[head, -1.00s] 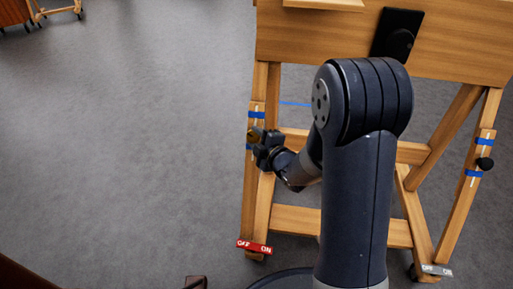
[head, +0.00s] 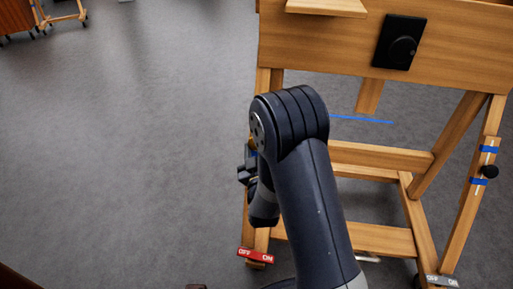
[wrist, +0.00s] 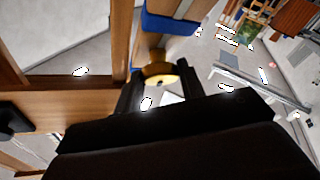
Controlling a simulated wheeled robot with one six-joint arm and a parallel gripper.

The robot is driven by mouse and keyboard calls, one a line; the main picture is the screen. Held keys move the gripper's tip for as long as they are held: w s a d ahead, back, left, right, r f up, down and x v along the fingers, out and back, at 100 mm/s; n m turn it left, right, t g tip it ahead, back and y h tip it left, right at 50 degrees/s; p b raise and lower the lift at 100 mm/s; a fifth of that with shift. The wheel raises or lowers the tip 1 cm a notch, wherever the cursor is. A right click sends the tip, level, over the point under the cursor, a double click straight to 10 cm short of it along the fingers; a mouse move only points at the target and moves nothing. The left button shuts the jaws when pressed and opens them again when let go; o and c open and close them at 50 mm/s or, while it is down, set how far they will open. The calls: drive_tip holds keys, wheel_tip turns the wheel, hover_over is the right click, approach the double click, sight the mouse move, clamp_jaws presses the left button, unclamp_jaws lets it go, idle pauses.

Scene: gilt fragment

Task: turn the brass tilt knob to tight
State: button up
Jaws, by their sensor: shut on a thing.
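The brass tilt knob (wrist: 160,70) is a round, golden knob on the wooden easel's left leg, just below a blue band (wrist: 170,22) in the wrist view. My gripper (wrist: 158,84) has one finger on each side of it and is shut on it. In the head view my gripper (head: 245,172) is at the left leg, partly behind my arm, and the brass knob is hidden there. I cannot read the knob's turn position or any tight mark.
The easel has a black knob (head: 488,171) between blue bands on its right leg and a black dial plate (head: 399,42) on its upper board.

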drive_tip(key=shift+a+m+h, duration=0.1)
drive_tip(key=shift+m+h, duration=0.9)
drive_tip(key=shift+m, duration=0.6)
drive_tip(key=o, duration=1)
drive_tip(key=shift+c, duration=0.2)
drive_tip(key=s+f+p, duration=0.1)
drive_tip(key=s+f, duration=0.1)
drive_tip(key=s, duration=0.8)
drive_tip(key=shift+s+a+p, duration=0.3)
drive_tip(key=shift+a+p, duration=0.05)
drive_tip(key=shift+p, duration=0.05)
drive_tip(key=shift+w, duration=0.15)
